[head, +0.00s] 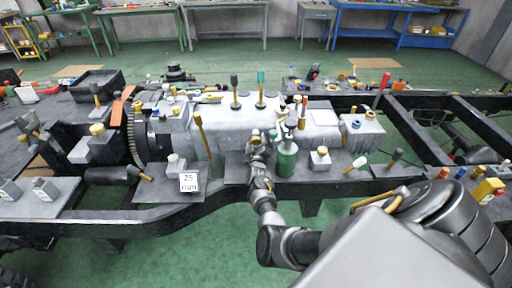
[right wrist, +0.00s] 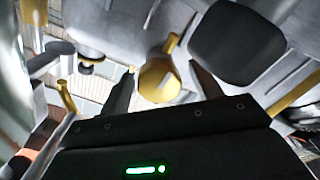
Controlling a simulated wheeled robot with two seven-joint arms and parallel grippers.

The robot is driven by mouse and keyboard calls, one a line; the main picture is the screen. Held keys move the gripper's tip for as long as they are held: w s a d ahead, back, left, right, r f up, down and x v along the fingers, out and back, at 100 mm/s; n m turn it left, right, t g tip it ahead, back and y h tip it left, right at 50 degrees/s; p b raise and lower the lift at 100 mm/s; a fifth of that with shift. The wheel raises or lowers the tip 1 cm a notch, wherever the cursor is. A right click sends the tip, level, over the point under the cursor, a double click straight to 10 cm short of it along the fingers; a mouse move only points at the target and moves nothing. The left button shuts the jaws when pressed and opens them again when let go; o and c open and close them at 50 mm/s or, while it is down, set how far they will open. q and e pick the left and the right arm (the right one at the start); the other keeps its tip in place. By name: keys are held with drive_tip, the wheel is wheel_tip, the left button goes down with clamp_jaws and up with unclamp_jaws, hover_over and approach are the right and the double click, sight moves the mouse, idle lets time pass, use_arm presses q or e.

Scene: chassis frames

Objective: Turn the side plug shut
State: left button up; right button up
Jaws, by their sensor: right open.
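A round gold plug (right wrist: 158,80) with a pale mark on its face sits on the grey casting in the right wrist view; I take it to be the side plug. My right gripper (right wrist: 162,72) is open, one dark finger on each side of the plug; I cannot tell whether they touch it. In the head view my right gripper (head: 256,142) is at the near side of the long grey gearbox casting (head: 225,120), where the plug cannot be made out. My left gripper is not in view.
A green bottle (head: 286,160) stands just right of my right gripper. A gold-topped block (head: 320,157) is farther right. The black chassis rail (head: 150,222) runs along the near side. A dark rounded part (right wrist: 237,44) is close to the right finger.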

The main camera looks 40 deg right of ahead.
drive_tip(key=shift+d, duration=0.1)
drive_tip(key=c, duration=1)
drive_tip(key=m+b, duration=0.1)
drive_tip(key=m, duration=0.2)
drive_tip(key=shift+m, duration=0.4)
drive_tip(key=m+b, duration=0.1)
drive_tip(key=m, duration=0.3)
drive_tip(key=m+b, duration=0.1)
drive_tip(key=m, duration=0.8)
drive_tip(key=shift+b, duration=0.4)
drive_tip(key=shift+o, duration=0.2)
